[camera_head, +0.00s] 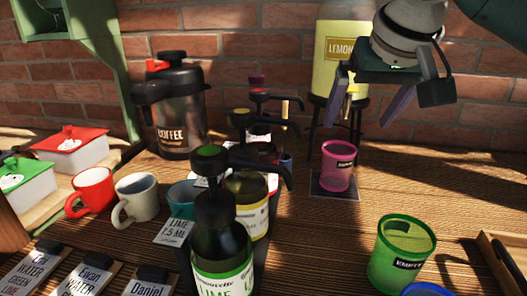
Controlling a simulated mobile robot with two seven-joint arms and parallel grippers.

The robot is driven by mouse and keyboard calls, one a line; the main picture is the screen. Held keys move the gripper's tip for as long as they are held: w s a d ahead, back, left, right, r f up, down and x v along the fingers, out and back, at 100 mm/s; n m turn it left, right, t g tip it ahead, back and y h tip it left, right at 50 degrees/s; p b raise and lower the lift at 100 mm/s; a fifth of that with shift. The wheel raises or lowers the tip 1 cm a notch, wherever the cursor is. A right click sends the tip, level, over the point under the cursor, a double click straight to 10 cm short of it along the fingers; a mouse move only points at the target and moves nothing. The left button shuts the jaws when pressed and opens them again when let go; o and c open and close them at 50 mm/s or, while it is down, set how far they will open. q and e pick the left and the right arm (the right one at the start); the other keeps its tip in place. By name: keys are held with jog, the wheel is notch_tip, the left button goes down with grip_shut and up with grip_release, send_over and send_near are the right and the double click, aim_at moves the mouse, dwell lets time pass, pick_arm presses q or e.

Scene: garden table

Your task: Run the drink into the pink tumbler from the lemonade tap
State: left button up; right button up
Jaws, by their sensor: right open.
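The pink tumbler (338,172) stands upright on a dark square mat (320,190), in front of the lemonade dispenser. A small dark label is on its side; its text is too small to read. The yellow lemonade dispenser (328,55) sits on a dark stand (362,103) against the brick wall. Its tap is mostly hidden by my right gripper. My right gripper (358,118) reaches in from the upper right, fingers pointing down, open. In the picture it overlaps the dispenser's front, above the tumbler; I cannot tell whether it touches the tap. My left gripper is out of view.
A green tumbler (402,262) labelled EMPTY stands at the front right, with a blue rim below it. Pump bottles (222,245) fill the centre. A coffee flask (181,110), a red mug (92,192), a white mug (137,197) and name cards (85,278) are left. A wooden tray (505,262) is at right.

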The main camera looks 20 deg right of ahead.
jog(key=shift+r, duration=0.1)
jog(key=shift+c, duration=0.6)
jog(key=a+r+p, duration=0.1)
jog(key=r+p, duration=0.2)
jog(key=r, duration=0.2)
jog(key=s+a+r+m+t+h+p, duration=0.1)
jog(key=r+p, duration=0.3)
jog(key=r, duration=0.1)
jog(key=a+r+m+h+p, duration=0.1)
jog(key=r+p, duration=0.3)
jog(key=r, duration=0.2)
jog(key=shift+s, duration=0.4)
jog(key=c, duration=1)
jog(key=shift+s+r+t+p, duration=0.1)
jog(key=shift+r+t+p, duration=0.15)
jog(key=shift+t+p, duration=0.05)
jog(key=shift+c, duration=1)
jog(key=shift+h, duration=0.3)
grip_shut()
